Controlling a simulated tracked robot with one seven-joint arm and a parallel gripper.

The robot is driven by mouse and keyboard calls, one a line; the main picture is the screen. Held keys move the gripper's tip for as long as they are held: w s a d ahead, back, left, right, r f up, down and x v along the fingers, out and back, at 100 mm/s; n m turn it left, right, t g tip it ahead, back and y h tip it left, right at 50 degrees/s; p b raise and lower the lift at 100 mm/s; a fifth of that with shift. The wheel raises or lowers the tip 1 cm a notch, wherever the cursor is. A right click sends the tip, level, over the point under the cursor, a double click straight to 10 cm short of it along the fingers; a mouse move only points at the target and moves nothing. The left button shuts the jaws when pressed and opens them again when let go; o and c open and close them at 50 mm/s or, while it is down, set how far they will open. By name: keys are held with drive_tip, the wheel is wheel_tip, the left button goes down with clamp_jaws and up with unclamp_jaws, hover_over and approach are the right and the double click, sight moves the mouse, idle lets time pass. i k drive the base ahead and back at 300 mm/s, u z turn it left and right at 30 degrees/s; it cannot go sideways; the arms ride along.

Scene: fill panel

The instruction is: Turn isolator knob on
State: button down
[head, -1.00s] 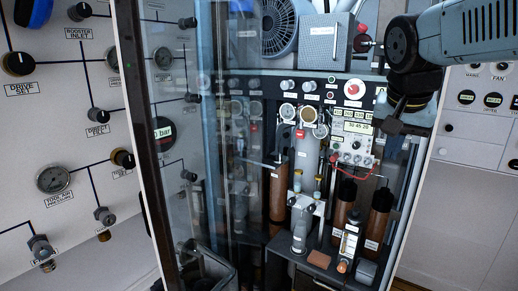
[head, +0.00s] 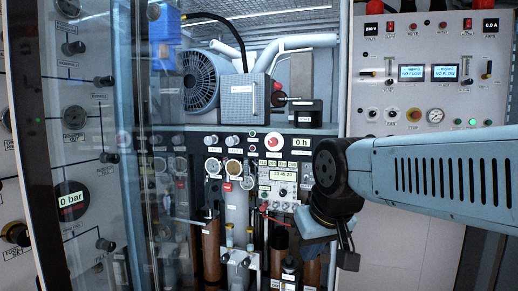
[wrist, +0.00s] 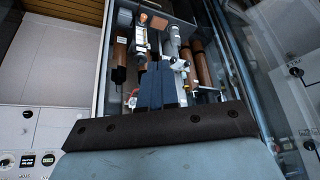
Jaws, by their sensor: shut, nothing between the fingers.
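I cannot make out a label naming the isolator knob. A red-and-black knob (head: 278,98) sticks out beside the grey box on the cabinet's upper shelf; it may be the isolator. A red round control (head: 273,142) on a pale plate sits below, on the black panel strip. In the wrist view my gripper (wrist: 157,66) shows two dark blue fingers together, with nothing between them. They point into the cabinet, over its lower bottles and fittings. In the head view my arm reaches in from the right, and its wrist hides part of the cabinet's right side.
A glass door (head: 95,150) with a dark frame stands to the left of the opening. A grey fan (head: 200,82) and a grey box (head: 243,97) sit on the upper shelf. Brown cylinders (head: 211,250) stand below. A control panel (head: 430,75) is at the right.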

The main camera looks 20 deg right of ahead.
sight(273, 141)
drive_tip(key=k, duration=1.25)
drive_tip(key=u, duration=0.8)
drive_tip(key=i, duration=1.45)
drive_tip(key=z, duration=0.3)
